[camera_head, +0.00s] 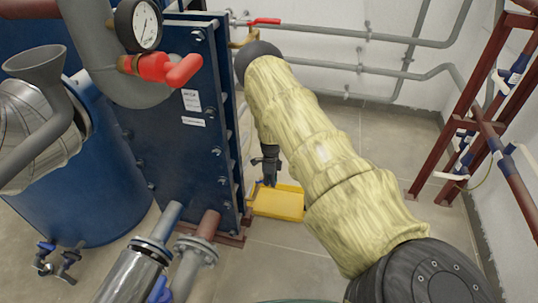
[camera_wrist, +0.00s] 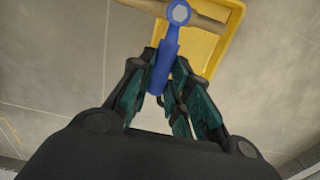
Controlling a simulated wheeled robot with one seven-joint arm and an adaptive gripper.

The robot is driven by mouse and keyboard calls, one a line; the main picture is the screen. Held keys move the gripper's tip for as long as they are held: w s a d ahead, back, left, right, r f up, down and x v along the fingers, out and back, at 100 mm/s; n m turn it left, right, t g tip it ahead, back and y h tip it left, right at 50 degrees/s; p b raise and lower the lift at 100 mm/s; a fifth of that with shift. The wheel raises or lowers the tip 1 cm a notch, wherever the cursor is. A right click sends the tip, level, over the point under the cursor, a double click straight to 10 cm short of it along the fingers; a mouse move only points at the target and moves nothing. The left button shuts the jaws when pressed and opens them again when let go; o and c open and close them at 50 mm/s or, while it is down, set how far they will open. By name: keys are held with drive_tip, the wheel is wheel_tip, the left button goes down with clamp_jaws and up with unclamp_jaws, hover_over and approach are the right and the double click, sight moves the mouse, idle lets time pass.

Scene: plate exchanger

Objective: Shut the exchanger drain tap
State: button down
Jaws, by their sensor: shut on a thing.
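The drain tap shows in the wrist view as a blue lever (camera_wrist: 167,58) with a round pivot end and a nut at the top. The lever lies across a brass-coloured pipe (camera_wrist: 208,21), roughly at a right angle to it. My gripper (camera_wrist: 162,88) is shut on the free end of the lever, with a dark finger on each side. In the head view my gripper (camera_head: 270,172) hangs low beside the blue plate exchanger (camera_head: 185,140), above a yellow tray (camera_head: 280,205). The tap is mostly hidden there.
A red-handled valve (camera_head: 168,68) and a gauge (camera_head: 146,24) stand at the upper left. A red rack (camera_head: 470,120) stands on the right. Bare floor lies right of the tray.

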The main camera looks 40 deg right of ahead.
drive_tip(key=c, duration=1.3)
unclamp_jaws()
drive_tip(key=shift+c, duration=0.2)
wheel_tip(320, 180, up, 12)
